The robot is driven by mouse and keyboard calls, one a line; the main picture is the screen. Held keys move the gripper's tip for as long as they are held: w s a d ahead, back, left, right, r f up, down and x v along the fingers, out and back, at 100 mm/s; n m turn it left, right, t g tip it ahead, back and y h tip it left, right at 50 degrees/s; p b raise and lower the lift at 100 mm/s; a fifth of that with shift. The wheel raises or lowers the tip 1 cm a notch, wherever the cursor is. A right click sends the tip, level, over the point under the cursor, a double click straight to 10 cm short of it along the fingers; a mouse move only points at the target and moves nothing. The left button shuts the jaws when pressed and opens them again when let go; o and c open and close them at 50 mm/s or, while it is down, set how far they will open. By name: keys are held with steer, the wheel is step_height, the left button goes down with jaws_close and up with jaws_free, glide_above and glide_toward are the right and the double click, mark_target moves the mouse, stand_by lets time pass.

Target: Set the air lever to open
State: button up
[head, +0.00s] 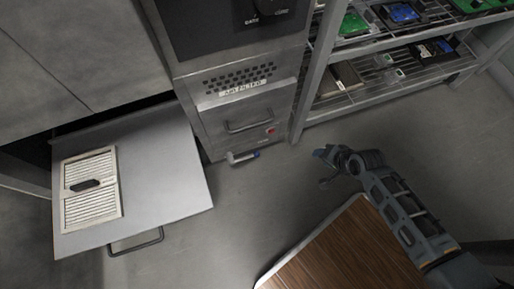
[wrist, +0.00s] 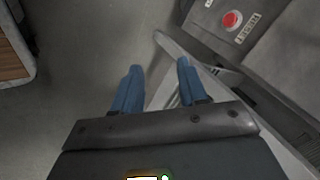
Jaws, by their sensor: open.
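My gripper (head: 326,166) is open and empty, in front of the grey cabinet's lower right side in the head view. In the wrist view my gripper (wrist: 158,68) shows two blue fingers apart with only floor and a metal frame beyond. I cannot make out a lever marked as air. The cabinet (head: 205,125) has a vented front with a label, a handle (head: 248,126) and a red button (head: 270,130). A small white and blue piece (head: 243,156) sits at its foot; I cannot tell what it is. The red button (wrist: 232,20) also shows in the wrist view.
A drawer (head: 170,175) stands pulled out at left with a white slatted filter panel (head: 90,187) on it. A metal shelf rack (head: 400,85) with several boards stands at back right. A wood-topped surface (head: 345,250) is at the front. Floor between is clear.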

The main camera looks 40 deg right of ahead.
steer(key=w+f+m+g+y+b, duration=0.1)
steer(key=w+f+m+y+b, duration=0.15)
steer(key=w+f, duration=0.4)
steer(key=m+g+y+b, duration=0.1)
steer(key=m+y+b, duration=0.1)
steer(key=m+b, duration=0.35)
glide_above(249, 156)
steer(key=s+d+b, duration=0.1)
steer(key=s+d, duration=0.1)
step_height(249, 156, down, 5)
steer(key=n, duration=0.1)
steer(key=b+x, duration=0.2)
steer(key=x, duration=0.2)
steer(key=shift+s+b, duration=0.15)
steer(key=shift+b, duration=0.15)
steer(key=shift+w+a+f+b, duration=0.2)
steer(key=shift+w+f+b, duration=0.1)
steer(key=shift+f, duration=0.2)
jaws_close()
